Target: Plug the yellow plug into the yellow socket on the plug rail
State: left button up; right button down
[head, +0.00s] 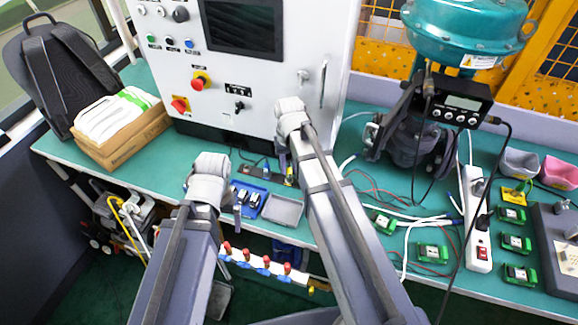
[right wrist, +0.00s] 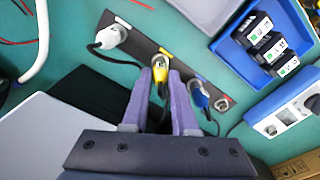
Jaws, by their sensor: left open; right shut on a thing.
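The yellow plug (right wrist: 158,75) is between the purple fingers of my right gripper (right wrist: 160,85) in the right wrist view. It points at the yellow socket (right wrist: 160,59) on the dark plug rail (right wrist: 138,47). The plug's front meets or overlaps the socket's ring in this view; I cannot tell how deep it sits. In the head view my right gripper (head: 288,170) is at the rail (head: 258,168), in front of the white cabinet, with the plug mostly hidden. My left gripper (head: 238,208) is open and empty, apart from the rail, near the blue tray.
On the rail, a white plug (right wrist: 110,38) and a blue plug (right wrist: 200,95) flank the yellow one. An empty ring socket (right wrist: 223,103) is at the end. A blue tray (head: 264,188) with dark modules and a grey tray (head: 283,210) are close by. Cables lie to the right.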

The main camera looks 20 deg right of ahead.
jog(key=shift+f+b, duration=0.4)
jog(key=shift+b, duration=0.05)
dwell(1.4)
jog(key=c, duration=0.6)
grip_release()
jog(key=shift+o, duration=0.2)
jog(key=shift+o, duration=1.4)
notch_tip(320, 180, up, 7)
jog(key=p, duration=0.7)
jog(key=shift+f, duration=0.15)
